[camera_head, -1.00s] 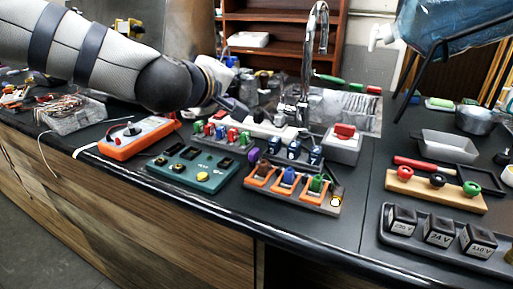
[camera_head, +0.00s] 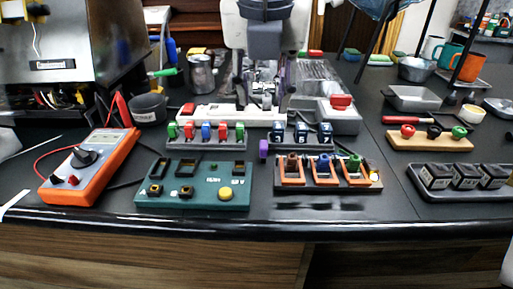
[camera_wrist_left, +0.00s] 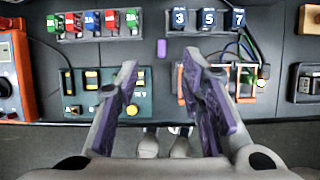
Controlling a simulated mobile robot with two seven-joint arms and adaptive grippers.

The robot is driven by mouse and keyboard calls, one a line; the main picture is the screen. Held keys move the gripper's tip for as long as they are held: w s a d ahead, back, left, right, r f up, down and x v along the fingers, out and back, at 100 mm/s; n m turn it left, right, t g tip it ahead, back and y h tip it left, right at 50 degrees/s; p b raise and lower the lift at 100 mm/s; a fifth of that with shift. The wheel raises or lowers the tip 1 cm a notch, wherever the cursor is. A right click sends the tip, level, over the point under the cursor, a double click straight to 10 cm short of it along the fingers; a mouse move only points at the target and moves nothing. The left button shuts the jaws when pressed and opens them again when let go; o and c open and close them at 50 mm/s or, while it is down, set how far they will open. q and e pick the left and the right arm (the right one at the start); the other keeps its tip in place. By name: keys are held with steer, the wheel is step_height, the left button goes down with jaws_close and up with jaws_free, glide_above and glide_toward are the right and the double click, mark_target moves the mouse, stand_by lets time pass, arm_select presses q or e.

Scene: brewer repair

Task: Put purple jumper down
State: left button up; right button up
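The purple jumper (camera_head: 263,149) is a small block standing or lying on the dark counter. It sits in the gap between the rack of coloured numbered blocks and the rack of dark blue blocks. It also shows in the left wrist view (camera_wrist_left: 161,48), with clear counter around it. My left gripper (camera_head: 264,90) hangs from the top middle of the head view, its fingers spread. In the left wrist view the open gripper (camera_wrist_left: 160,78) has purple inner pads, nothing between them, and the jumper shows beyond the tips. My right gripper is out of view.
The coloured-block rack (camera_head: 207,143), the blue-block rack (camera_head: 300,146), the green panel (camera_head: 207,199) and the orange-slot board (camera_head: 322,187) crowd around the jumper. An orange multimeter (camera_head: 107,176) stands left. A wooden peg block (camera_head: 430,143) and black-block tray (camera_head: 425,188) are right.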

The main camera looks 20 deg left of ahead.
mark_target(264, 144)
arm_select(q)
steer(key=x, duration=0.4)
steer(key=b+x, duration=0.1)
steer(key=x, duration=0.3)
steer(key=s+b+x, duration=0.1)
steer(key=x, duration=0.3)
steer(key=shift+s+d+f, duration=0.1)
steer(key=shift+d+f, duration=0.2)
steer(key=shift+d, duration=0.05)
steer(key=shift+r, duration=0.1)
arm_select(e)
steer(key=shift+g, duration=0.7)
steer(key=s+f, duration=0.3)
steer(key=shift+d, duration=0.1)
arm_select(q)
jaws_close()
